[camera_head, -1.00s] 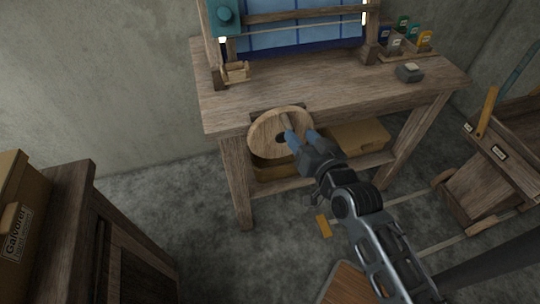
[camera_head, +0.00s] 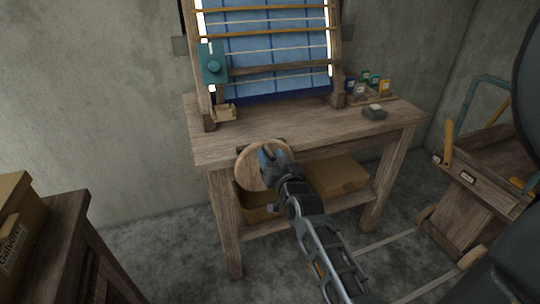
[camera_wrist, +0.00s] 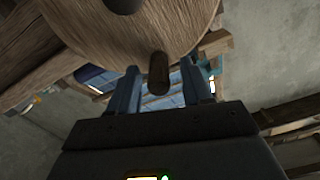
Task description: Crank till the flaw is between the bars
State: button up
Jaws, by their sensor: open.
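The wooden crank wheel (camera_head: 251,174) is mounted on the front edge of the loom table. My gripper (camera_head: 273,154) is open in front of its upper right part. In the wrist view, the wheel's peg handle (camera_wrist: 158,75) stands in the gap between the two spread blue fingers, with room on both sides. The blue cloth (camera_head: 265,48) is stretched on the upright frame behind the table. Light and orange bars, such as the lower wooden bar (camera_head: 280,68), cross it. I cannot make out a flaw on the cloth. My fingers hide the handle in the head view.
A teal box with a knob (camera_head: 213,65) sits on the frame's left post. A cardboard box (camera_head: 338,174) lies on the shelf below. A wooden cart (camera_head: 480,205) stands right.

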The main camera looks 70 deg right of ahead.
jog(key=shift+w+d, duration=0.3)
jog(key=shift+d, duration=0.1)
grip_shut()
dwell(0.4)
